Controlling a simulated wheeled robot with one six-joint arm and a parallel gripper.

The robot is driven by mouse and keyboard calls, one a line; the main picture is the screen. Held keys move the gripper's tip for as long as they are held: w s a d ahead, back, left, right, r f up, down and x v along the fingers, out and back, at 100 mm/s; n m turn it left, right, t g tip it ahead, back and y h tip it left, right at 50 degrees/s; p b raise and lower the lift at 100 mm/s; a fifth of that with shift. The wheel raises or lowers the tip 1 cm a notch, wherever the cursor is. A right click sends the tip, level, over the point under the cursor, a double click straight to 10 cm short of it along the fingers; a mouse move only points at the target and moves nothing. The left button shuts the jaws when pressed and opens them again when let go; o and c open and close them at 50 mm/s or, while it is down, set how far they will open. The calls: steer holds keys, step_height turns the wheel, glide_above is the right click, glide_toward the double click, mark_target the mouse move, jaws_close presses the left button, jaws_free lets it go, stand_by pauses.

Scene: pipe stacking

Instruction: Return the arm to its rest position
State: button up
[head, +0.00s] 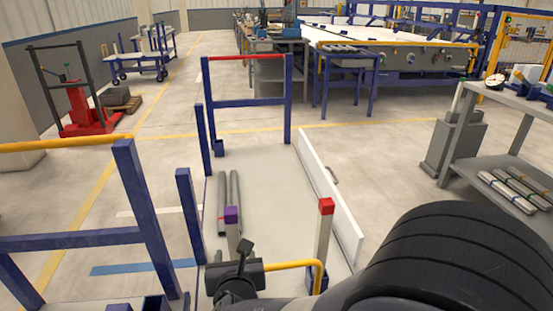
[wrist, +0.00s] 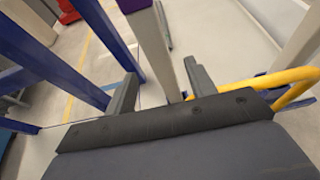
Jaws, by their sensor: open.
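My gripper (head: 243,250) is at the bottom centre of the head view, low over the near part of a cart. The wrist view shows its two dark fingers spread apart, with nothing held between the tips (wrist: 158,82). A pale post with a purple cap (head: 232,215) stands just beyond the gripper. The post also shows in the wrist view (wrist: 152,45), running behind the gap between the fingers; I cannot tell how far it is from them. Two grey pipes (head: 222,205) lie side by side on the cart bed (head: 275,185), beyond the gripper.
A pale post with a red cap (head: 326,206) and a yellow bar (head: 295,265) are right of the gripper. Blue uprights (head: 190,215) stand left. A white side panel (head: 330,195) edges the cart. A grey shelf table (head: 510,180) stands right. Floor beyond the cart is open.

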mark_target(235, 246)
steer(key=b+x, duration=0.1)
steer(key=x, duration=0.6)
steer(key=shift+w+f, duration=0.2)
steer(key=shift+f, duration=0.05)
